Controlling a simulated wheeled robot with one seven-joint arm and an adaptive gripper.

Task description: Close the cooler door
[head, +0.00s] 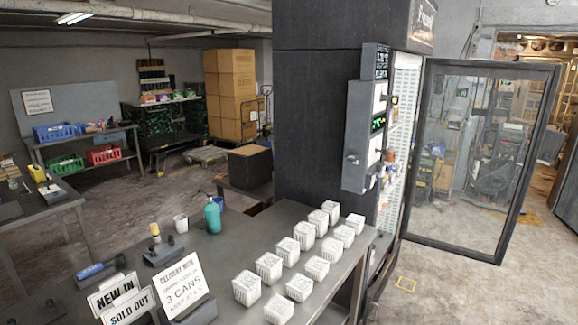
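The cooler (314,130) is a tall dark cabinet right of centre, with its side towards me. Its door (412,225) has a dark frame around a clear glass pane and stands wide open, swung out to the right of the cabinet. Things behind it show through the glass. A white perforated inner panel (405,100) shows in the opening. Most of the interior is hidden by the cabinet side. I cannot make out a handle on the door. My gripper is not in view.
A grey control box (358,135) juts from the cabinet. Floor (445,285) in front of the door looks clear.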

